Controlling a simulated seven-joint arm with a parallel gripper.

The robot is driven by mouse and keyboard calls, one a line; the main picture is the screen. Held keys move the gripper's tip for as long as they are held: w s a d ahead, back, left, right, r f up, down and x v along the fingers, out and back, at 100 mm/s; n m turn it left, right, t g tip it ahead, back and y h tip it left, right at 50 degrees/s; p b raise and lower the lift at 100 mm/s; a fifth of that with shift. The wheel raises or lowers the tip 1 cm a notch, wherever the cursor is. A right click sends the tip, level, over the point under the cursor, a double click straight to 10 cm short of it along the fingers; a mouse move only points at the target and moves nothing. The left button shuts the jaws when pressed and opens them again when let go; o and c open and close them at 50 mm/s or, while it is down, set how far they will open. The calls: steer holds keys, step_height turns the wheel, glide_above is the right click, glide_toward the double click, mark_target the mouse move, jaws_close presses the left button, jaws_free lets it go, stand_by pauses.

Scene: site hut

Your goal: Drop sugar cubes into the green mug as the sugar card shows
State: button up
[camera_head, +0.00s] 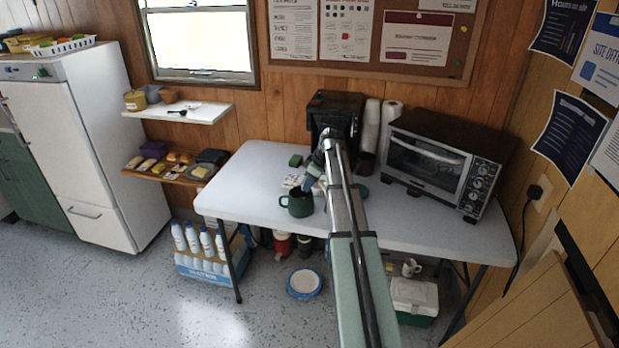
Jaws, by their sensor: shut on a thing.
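The dark green mug (299,208) stands upright on the white folding table, its handle to the left. My gripper (309,183) points down just above and behind the mug's right rim. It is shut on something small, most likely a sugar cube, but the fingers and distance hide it. A small pale patch (291,181) behind the mug may be sugar cubes or their holder; it is too small to tell. A sheet with rows of dark and red dots (346,22) on the corkboard may be the sugar card; its text is unreadable.
A black coffee machine (335,112) and a toaster oven (428,160) stand at the table's back. Paper rolls (389,118) stand between them. A small dark green block (296,160) lies behind the mug. The table's left part (240,190) is clear.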

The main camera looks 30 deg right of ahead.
steer(key=shift+f, duration=0.4)
steer(key=o, duration=0.8)
steer(key=shift+c, duration=0.2)
steer(key=shift+r, duration=0.1)
steer(key=v, duration=1.3)
steer(key=shift+d+r, duration=0.15)
steer(key=shift+r, duration=0.15)
steer(key=shift+s, duration=0.1)
